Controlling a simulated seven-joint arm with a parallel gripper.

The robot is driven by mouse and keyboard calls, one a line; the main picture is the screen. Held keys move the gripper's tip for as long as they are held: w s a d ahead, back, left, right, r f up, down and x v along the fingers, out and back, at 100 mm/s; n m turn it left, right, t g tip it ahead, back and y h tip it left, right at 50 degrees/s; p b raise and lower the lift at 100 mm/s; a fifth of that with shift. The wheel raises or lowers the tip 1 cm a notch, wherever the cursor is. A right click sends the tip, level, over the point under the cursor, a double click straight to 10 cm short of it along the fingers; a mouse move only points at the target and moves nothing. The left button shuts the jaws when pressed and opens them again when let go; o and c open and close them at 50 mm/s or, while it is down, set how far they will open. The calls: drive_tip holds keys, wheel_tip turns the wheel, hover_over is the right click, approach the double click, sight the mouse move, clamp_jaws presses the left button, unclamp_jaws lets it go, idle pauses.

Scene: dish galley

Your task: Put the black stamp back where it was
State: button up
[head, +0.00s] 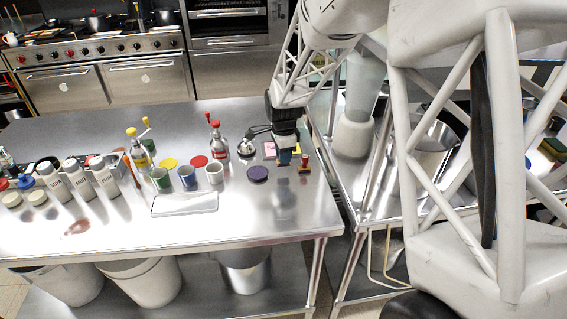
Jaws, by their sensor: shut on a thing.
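My gripper (285,153) points down above the right end of the steel table (190,235). It is shut on a small, dark thing, taken as the black stamp; my fingers hide most of it, and a bluish patch shows at its place. I cannot tell whether it touches the table; a dark reflection lies below. A stamp with a red-brown handle (305,164) stands just right of my gripper. A dark purple round pad (258,173) lies to the left. A pink note (269,149) lies behind my gripper.
A white tray (185,203) lies in front. The table's front right is clear.

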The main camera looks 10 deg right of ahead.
drive_tip(key=shift+f, duration=1.75)
drive_tip(key=shift+f, duration=0.15)
drive_tip(key=o, duration=0.8)
drive_tip(key=shift+r, duration=6.15)
drive_tip(key=shift+s+r, duration=0.1)
